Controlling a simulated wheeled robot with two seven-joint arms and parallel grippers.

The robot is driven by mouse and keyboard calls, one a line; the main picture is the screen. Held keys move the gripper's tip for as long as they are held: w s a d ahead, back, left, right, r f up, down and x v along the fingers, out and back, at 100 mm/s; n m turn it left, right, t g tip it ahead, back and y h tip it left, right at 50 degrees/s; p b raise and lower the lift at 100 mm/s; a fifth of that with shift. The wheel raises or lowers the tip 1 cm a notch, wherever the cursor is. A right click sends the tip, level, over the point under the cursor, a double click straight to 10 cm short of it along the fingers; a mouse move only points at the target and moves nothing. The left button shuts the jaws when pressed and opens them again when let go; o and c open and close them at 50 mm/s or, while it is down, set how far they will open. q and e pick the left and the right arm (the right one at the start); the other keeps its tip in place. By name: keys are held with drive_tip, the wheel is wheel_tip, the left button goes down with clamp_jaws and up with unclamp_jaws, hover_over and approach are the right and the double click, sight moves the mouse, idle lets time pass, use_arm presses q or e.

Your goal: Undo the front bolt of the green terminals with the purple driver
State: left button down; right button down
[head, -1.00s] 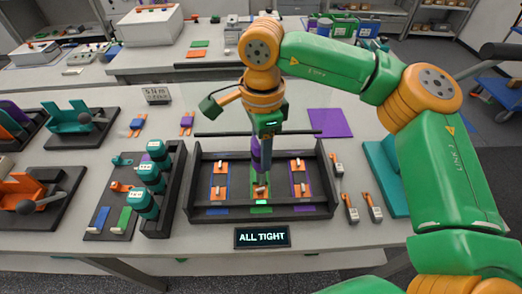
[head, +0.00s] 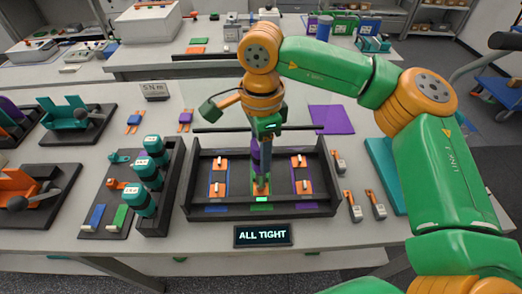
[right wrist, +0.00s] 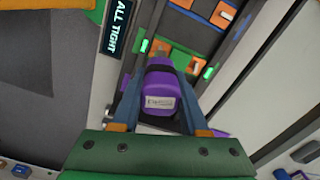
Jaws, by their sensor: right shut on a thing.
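My right gripper (head: 259,145) is shut on the purple driver (head: 255,158), which hangs roughly upright over the middle of the black tray (head: 198,212). The driver's purple handle (right wrist: 161,92) sits between the fingers in the right wrist view. Its lower end is over the front of the middle column, at the green terminals (head: 262,188). I cannot tell whether the tip is seated on the front bolt, which the driver hides. Green and orange terminal parts (right wrist: 187,65) show past the handle in the wrist view. My left gripper is not in view.
A sign (head: 263,235) reading "ALL TIGHT" stands before the tray. Blue terminals (head: 219,178) lie left and purple terminals (head: 302,175) right of the driver. Several teal-topped drivers (head: 140,200) stand in a rack at left. Small orange-and-grey tools (head: 354,207) lie at right.

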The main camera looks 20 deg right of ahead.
drive_tip(key=shift+f, duration=0.25)
drive_tip(key=shift+f+b, duration=0.35)
drive_tip(key=shift+b, duration=0.05)
drive_tip(key=shift+f+b, duration=0.3)
idle(0.3)
idle(0.5)
drive_tip(key=shift+r+n, duration=0.1)
drive_tip(key=shift+n, duration=1.5)
